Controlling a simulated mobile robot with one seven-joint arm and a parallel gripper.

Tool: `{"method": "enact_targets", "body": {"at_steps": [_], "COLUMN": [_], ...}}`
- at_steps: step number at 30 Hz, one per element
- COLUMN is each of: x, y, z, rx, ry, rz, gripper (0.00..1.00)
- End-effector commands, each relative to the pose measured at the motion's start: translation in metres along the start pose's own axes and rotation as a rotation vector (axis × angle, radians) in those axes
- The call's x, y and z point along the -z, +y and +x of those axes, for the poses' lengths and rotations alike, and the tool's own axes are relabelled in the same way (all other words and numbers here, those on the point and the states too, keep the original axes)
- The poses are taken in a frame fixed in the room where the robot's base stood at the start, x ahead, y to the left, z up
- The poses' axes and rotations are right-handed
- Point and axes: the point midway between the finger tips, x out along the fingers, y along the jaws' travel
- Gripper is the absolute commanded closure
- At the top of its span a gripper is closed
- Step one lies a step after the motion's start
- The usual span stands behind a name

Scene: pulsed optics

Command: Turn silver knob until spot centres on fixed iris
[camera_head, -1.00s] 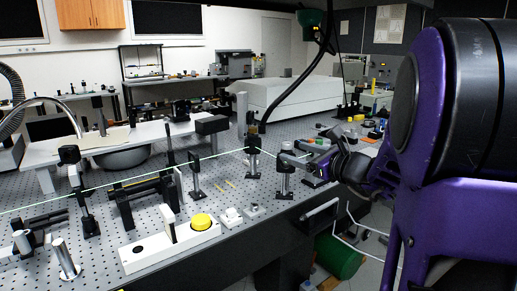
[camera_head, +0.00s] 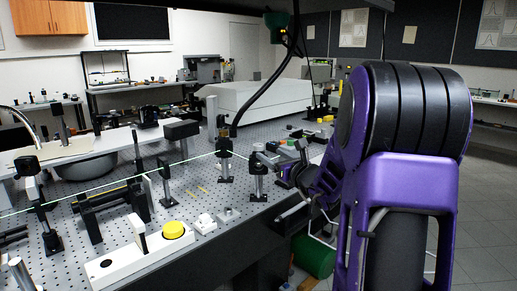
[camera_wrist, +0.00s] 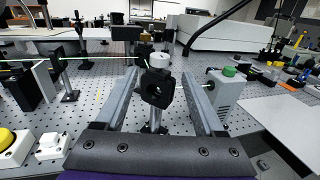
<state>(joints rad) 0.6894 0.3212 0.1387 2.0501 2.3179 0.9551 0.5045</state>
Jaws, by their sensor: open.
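In the wrist view a black optic mount (camera_wrist: 155,92) on a silver post stands between my gripper's (camera_wrist: 160,74) two spread fingers. A pale silver round knob (camera_wrist: 158,60) sits on its top. The fingers flank the mount, with gaps visible on both sides. In the head view my gripper (camera_head: 268,160) is by the post-mounted optic (camera_head: 257,168) near the table's edge. A green beam (camera_head: 100,186) runs from the left to a taller black mount (camera_head: 224,146). I cannot make out the spot or tell which mount is the fixed iris.
A white box with a yellow button (camera_head: 172,230) lies at the table's front. A grey block with a green top (camera_wrist: 228,88) stands close to the right finger in the wrist view. A large white housing (camera_head: 258,101) is behind. Bare perforated tabletop shows left of the gripper.

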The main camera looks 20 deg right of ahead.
Motion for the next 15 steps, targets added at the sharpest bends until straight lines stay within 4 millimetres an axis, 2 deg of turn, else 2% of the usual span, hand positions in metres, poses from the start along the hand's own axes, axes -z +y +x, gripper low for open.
{"method": "enact_targets", "body": {"at_steps": [1,6,10,15], "x": [0.001,0.001,0.001,0.000], "y": [0.001,0.001,0.001,0.001], "z": [0.012,0.047,0.067,0.081], "rx": [-0.004,-0.003,-0.002,-0.001], "ry": [0.000,0.000,0.000,0.001], "rz": [0.000,-0.001,-0.001,0.000], "gripper": [0.29,0.29,0.29,0.29]}}
